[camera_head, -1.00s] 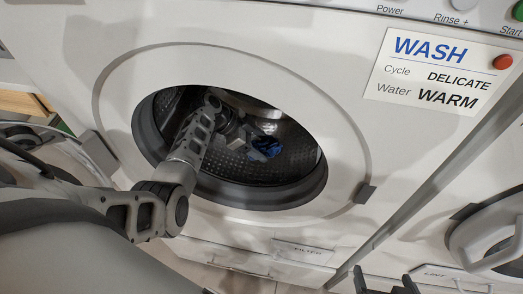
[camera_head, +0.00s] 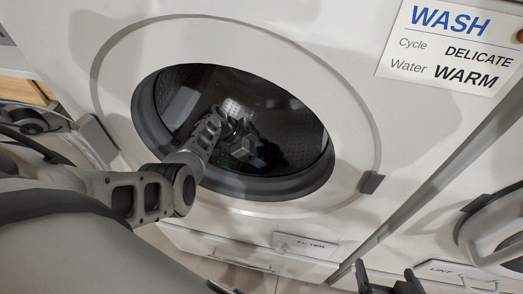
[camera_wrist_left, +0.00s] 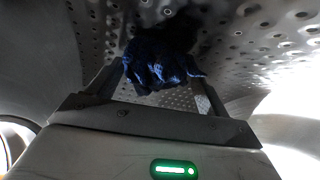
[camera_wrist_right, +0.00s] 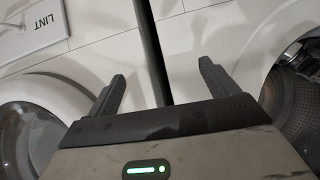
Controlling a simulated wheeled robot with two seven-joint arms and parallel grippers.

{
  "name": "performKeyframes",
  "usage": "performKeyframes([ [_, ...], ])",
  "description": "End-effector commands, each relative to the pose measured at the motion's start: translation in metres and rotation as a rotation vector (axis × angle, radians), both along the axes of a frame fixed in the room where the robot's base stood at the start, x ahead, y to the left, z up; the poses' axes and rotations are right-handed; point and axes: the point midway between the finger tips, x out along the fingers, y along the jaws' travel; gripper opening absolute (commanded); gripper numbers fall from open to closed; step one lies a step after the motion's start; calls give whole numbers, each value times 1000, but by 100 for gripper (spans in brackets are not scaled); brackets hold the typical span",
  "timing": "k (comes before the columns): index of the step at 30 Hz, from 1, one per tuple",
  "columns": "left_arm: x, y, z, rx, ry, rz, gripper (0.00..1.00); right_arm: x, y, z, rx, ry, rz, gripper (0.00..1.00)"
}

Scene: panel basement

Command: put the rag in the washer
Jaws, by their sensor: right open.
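The washer (camera_head: 225,40) fills the middle of the head view, its round opening uncovered. My left arm reaches through it, and my left gripper (camera_head: 256,150) is inside the drum (camera_head: 290,110). The dark blue rag (camera_wrist_left: 160,62) is bunched at my left fingertips in the left wrist view, with perforated drum metal behind it. The left fingers (camera_wrist_left: 160,88) stand apart, one at each side of the rag; whether they grip it I cannot tell. In the head view the rag is dark and hard to make out. My right gripper (camera_wrist_right: 160,85) is open and empty outside the machines.
A second machine with a round door (camera_head: 492,235) and a LINT label (camera_wrist_right: 35,28) stands to the right. A narrow gap separates the machines. The WASH sign (camera_head: 455,40) is on the washer's front. A FILTER panel (camera_head: 305,244) is below the opening.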

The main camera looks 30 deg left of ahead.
Motion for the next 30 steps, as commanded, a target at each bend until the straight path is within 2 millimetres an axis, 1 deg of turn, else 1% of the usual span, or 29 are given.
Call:
performKeyframes([
  [8,0,0,1,0,0,0,92,0,0,1,0,-1,0,86],
  [11,0,0,4,0,0,0,92,0,0,5,-1,-1,1,86],
  [14,-3,7,12,2,-1,1,92,0,0,9,-3,-2,0,86],
  [17,-9,17,26,4,-1,0,92,-1,-1,13,-7,-1,1,86],
  [21,-17,30,43,4,0,-1,92,-2,-2,12,-11,4,1,86],
  [24,-21,38,52,1,0,1,92,-4,-3,8,-14,12,0,86],
  [30,-25,43,59,0,1,-1,92,-3,-3,8,-16,10,-1,86],
])
